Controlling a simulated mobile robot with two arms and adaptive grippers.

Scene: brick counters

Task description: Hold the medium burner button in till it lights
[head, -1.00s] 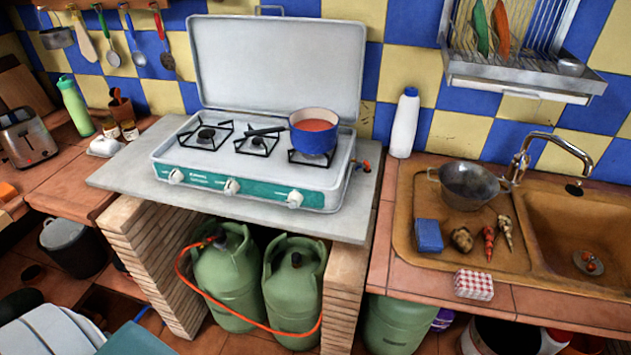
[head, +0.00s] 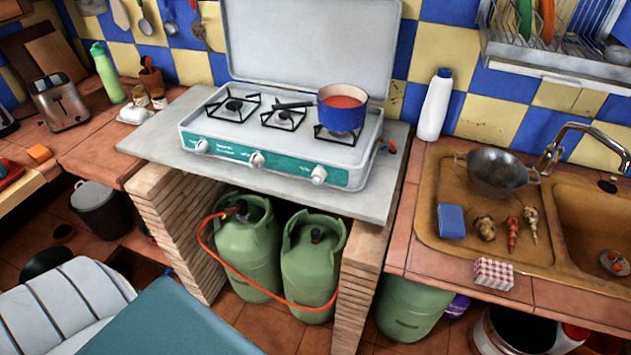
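A white camping stove (head: 270,150) with a green front panel and raised lid stands on a grey slab in the head view. Three white knobs sit on its front: a left knob (head: 201,146), a middle knob (head: 257,159) and a right knob (head: 318,175). Which one serves the medium burner I cannot tell. The left burner (head: 233,105) and middle burner (head: 284,115) are bare, with no flame visible. A blue pot (head: 341,118) with reddish contents sits on the right burner, its handle pointing left over the middle one. Neither of my grippers is in view.
Green gas bottles (head: 312,262) with an orange hose (head: 250,285) stand under the slab (head: 385,185) between brick pillars. A white bottle (head: 434,104) stands right of the stove. A sink counter (head: 415,210) lies right, a toaster (head: 61,101) left. A striped chair (head: 70,305) is at lower left.

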